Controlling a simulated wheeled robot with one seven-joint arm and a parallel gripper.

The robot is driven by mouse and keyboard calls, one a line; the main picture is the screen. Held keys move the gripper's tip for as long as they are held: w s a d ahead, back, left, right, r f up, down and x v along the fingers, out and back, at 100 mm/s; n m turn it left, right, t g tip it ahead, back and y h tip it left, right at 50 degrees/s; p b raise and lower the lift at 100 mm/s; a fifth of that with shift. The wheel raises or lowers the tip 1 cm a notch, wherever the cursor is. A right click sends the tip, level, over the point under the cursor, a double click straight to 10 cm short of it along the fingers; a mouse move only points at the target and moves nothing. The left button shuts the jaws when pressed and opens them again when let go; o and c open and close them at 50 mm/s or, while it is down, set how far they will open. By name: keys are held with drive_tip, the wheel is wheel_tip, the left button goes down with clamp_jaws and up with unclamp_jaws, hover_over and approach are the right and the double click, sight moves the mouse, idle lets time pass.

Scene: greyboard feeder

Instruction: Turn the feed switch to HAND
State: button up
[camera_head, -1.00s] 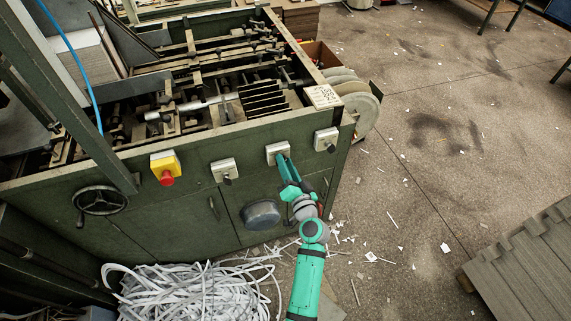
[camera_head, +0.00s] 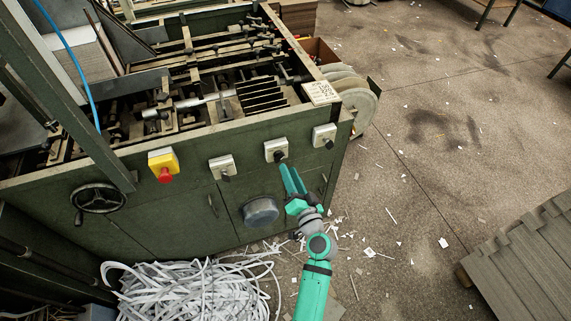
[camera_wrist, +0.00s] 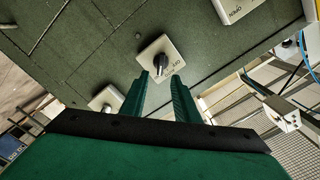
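Three white switch plates with dark knobs sit in a row on the green machine front. The middle switch (camera_head: 276,150) is the one my gripper (camera_head: 291,170) faces; it also shows in the wrist view (camera_wrist: 160,60). Its black knob is uncovered, and the plate has lettering too small and upside down to read. My gripper's green fingers (camera_wrist: 161,80) are apart and empty, just short of the knob, touching nothing. The left switch (camera_head: 222,167) and right switch (camera_head: 324,135) stand to either side. I cannot tell from the labels which is the feed switch.
A yellow box with a red button (camera_head: 163,164) and a handwheel (camera_head: 98,199) are farther left on the machine. A round dark cover (camera_head: 261,211) bulges below the switches. Paper strips (camera_head: 195,291) lie heaped on the floor. The floor to the right is mostly open, with scraps.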

drive_tip(key=v, duration=0.5)
idle(0.5)
drive_tip(key=s+f+g+h, duration=0.1)
drive_tip(key=s+f+h, duration=0.3)
drive_tip(key=s, duration=0.5)
drive_tip(key=s+f+g+h, duration=0.1)
drive_tip(key=s+f, duration=0.4)
drive_tip(key=s, duration=0.5)
drive_tip(key=s+a+r+n, duration=0.2)
drive_tip(key=s+r, duration=0.3)
drive_tip(key=s, duration=0.4)
drive_tip(key=s+a+r+n, duration=0.2)
drive_tip(key=s+r, duration=0.3)
drive_tip(key=s, duration=0.4)
drive_tip(key=shift+s+a+n+h, duration=0.2)
drive_tip(key=shift+n+h, duration=0.1)
drive_tip(key=shift+n, duration=0.5)
drive_tip(key=shift+r, duration=0.1)
